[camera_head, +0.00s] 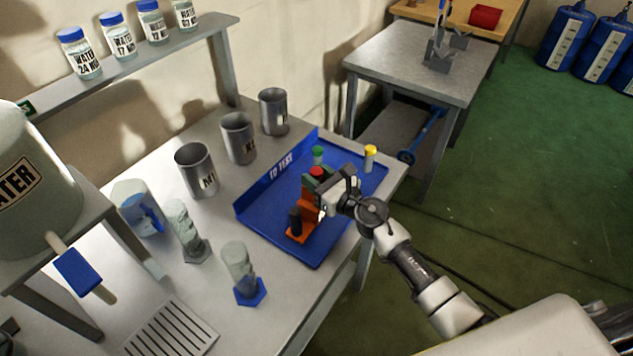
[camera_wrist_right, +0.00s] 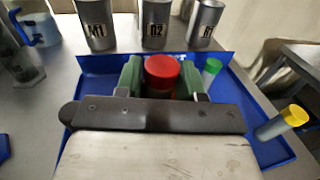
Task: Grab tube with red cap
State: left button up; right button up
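The tube with the red cap (camera_head: 317,171) stands upright at the blue tray, partly hidden by my right gripper. My right gripper (camera_head: 318,183) is at the tube, one finger on each side. The gap beside the tube looks very small, and I cannot tell whether the pads press on it. My left gripper is not in view.
The blue tray (camera_head: 262,209) also has a green-capped tube (camera_head: 318,153), a yellow-capped tube (camera_head: 370,156) and an orange holder (camera_head: 301,234) with a black-topped item. Metal beakers (camera_head: 238,138) stand behind the tray. Glass cylinders (camera_head: 238,268) stand to its left.

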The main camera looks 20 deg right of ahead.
jog(key=c, duration=0.5)
